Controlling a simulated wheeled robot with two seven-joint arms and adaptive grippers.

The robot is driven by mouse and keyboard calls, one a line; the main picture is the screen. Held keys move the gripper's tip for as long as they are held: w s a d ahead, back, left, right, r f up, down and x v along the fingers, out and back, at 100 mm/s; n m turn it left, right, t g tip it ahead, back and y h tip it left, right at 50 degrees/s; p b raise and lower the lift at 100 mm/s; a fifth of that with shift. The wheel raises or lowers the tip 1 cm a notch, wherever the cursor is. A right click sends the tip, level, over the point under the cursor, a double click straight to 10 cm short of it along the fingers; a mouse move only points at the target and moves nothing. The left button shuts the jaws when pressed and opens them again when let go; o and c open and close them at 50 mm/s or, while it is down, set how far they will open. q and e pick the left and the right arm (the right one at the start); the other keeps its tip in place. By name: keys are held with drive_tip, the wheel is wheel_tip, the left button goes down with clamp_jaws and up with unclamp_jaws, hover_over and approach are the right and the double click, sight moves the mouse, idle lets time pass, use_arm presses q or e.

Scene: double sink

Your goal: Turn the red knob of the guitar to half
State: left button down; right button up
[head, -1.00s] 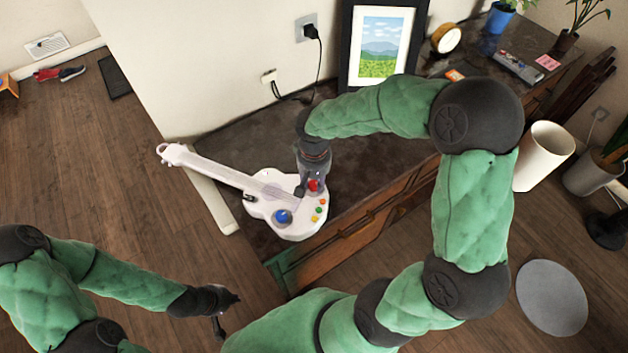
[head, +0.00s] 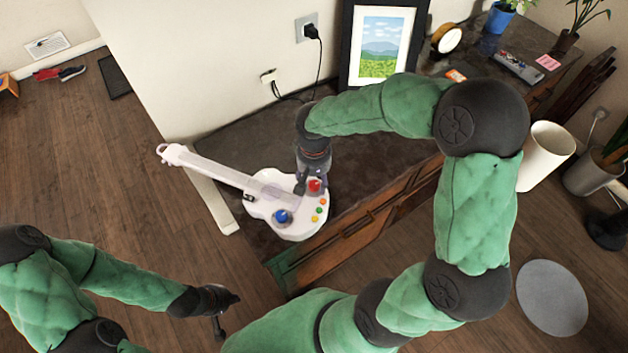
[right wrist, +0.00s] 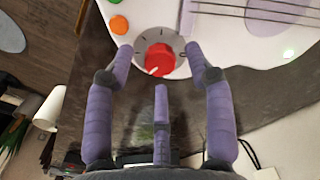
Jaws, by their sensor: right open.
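The white toy guitar (head: 290,215) lies on the dark cabinet top, its neck toward the upper left. Its red knob (head: 315,186) also shows in the right wrist view (right wrist: 160,58), on a round grey dial with marks; a small white line on the knob points to the lower left there. My right gripper (head: 310,190) is open over the knob. In the right wrist view its purple fingers are spread on either side of the knob, apart from it, with a third finger below. My left gripper (head: 230,312) hangs empty over the floor, fingers spread.
A framed picture (head: 380,45), a round clock-like object (head: 446,39) and a remote (head: 518,66) stand farther back. A wall with a plugged cable is behind the guitar.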

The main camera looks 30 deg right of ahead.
sight(314, 184)
wheel_tip(314, 184, up, 11)
idle(0.4)
idle(0.4)
